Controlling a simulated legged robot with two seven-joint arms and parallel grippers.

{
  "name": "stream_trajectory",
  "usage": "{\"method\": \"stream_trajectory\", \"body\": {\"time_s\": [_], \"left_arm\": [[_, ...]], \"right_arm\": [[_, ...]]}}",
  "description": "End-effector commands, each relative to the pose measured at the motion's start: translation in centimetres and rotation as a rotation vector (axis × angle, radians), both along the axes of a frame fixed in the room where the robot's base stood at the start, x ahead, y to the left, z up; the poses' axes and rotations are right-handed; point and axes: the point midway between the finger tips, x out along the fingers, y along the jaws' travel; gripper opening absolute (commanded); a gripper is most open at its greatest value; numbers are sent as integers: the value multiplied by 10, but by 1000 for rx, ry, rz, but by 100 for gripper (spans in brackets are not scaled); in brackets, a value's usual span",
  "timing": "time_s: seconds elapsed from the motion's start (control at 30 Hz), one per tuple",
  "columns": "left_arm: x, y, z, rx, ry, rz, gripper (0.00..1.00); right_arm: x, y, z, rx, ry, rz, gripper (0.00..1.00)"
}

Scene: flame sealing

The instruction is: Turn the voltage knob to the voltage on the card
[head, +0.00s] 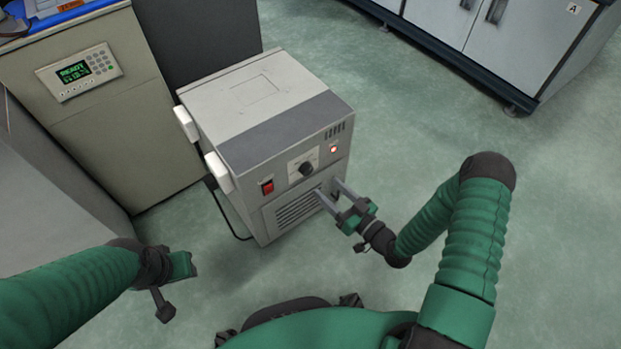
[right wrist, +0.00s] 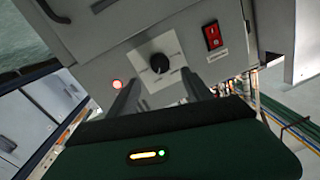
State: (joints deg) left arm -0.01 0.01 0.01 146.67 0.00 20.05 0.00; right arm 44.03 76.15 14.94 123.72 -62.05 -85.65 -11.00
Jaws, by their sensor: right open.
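The voltage knob (head: 306,169) is a black round knob on a pale square dial plate, on the front of a grey box-shaped unit (head: 275,115). In the right wrist view the knob (right wrist: 160,63) sits just beyond and between my finger tips. My right gripper (head: 328,193) is open and empty, in front of the panel, a little below and right of the knob. The dial marks are too small to read. No card can be made out. My left gripper (head: 178,285) is at the lower left, away from the unit; its fingers are not clear.
A red switch (head: 267,187) is left of the knob and a lit red lamp (head: 334,149) is right of it. A vent grille lies below. A keypad panel reading READY (head: 79,72) is on the left cabinet. White cabinets (head: 480,30) stand at the back right. The right floor is clear.

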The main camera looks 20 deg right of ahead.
Motion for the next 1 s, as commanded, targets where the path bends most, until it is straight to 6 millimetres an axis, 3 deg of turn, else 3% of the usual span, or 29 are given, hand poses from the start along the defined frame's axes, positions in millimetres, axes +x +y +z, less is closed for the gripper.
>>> {"method": "stream_trajectory", "body": {"time_s": [0.1,0.3,0.67,1.0], "left_arm": [[0,0,-20,0,0,0,36],[0,0,-34,0,0,0,36],[0,0,-35,0,0,0,36],[0,0,-35,0,0,0,36]], "right_arm": [[29,13,-5,-1,-4,1,58],[62,29,-3,0,-2,1,58],[71,33,0,1,1,-1,58],[71,33,0,1,1,-1,15]]}}
